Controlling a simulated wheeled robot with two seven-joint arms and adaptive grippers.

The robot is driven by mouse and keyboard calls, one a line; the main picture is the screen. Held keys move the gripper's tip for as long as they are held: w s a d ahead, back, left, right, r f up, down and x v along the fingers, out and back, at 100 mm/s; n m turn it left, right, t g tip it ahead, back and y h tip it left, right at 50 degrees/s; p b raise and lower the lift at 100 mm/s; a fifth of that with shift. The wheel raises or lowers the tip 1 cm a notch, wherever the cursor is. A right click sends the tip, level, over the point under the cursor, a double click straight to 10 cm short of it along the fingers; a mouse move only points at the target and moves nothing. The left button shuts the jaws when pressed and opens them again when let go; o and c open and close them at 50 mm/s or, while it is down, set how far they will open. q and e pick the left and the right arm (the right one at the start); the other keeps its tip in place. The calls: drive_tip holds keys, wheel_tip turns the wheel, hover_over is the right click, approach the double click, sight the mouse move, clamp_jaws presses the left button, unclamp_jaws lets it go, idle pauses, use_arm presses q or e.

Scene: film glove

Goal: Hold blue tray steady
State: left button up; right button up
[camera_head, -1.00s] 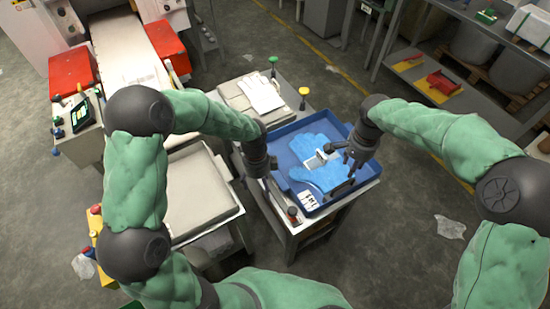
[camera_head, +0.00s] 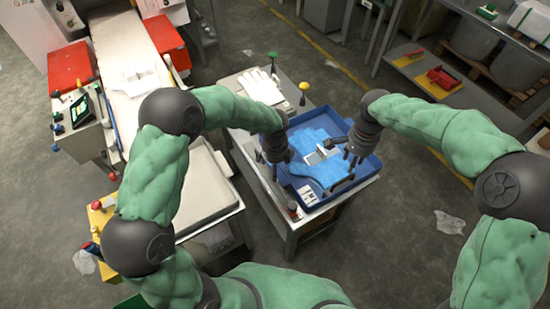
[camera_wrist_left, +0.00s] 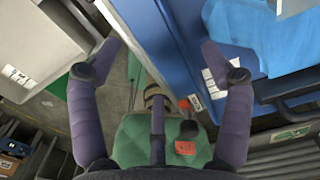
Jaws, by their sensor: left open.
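The blue tray (camera_head: 368,163) stands on a small table and holds blue gloves (camera_head: 312,137) and a small whitish piece. My left gripper (camera_head: 278,173) is at the tray's left side, pointing down. In the left wrist view its two fingers (camera_wrist_left: 160,52) are wide apart, with the tray's blue side wall (camera_wrist_left: 160,25) partly between them; the right finger overlaps the tray edge. I cannot tell if it touches. My right gripper (camera_head: 345,156) is over the right part of the tray, above the gloves, its fingers apart.
White gloves (camera_head: 258,86) lie on a stand behind the tray, near a green and a yellow knob (camera_head: 304,88). A covered pale surface (camera_head: 203,190) stands close on the left. A conveyor (camera_head: 125,60) is at the back left. Shelves are at the right.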

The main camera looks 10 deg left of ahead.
use_arm(q)
drive_tip(key=shift+f, duration=1.85)
clamp_jaws()
use_arm(e)
drive_tip(key=shift+o, duration=1.1)
drive_tip(key=m, duration=0.2)
hover_over(345, 180)
drive_tip(key=f, duration=0.6)
drive_tip(key=shift+w+d, duration=0.15)
drive_tip(key=shift+w, duration=0.1)
drive_tip(key=shift+s+f, duration=0.15)
drive_tip(key=shift+f, duration=1.15)
drive_tip(key=shift+s+f, duration=0.15)
drive_tip(key=shift+f, duration=1.15)
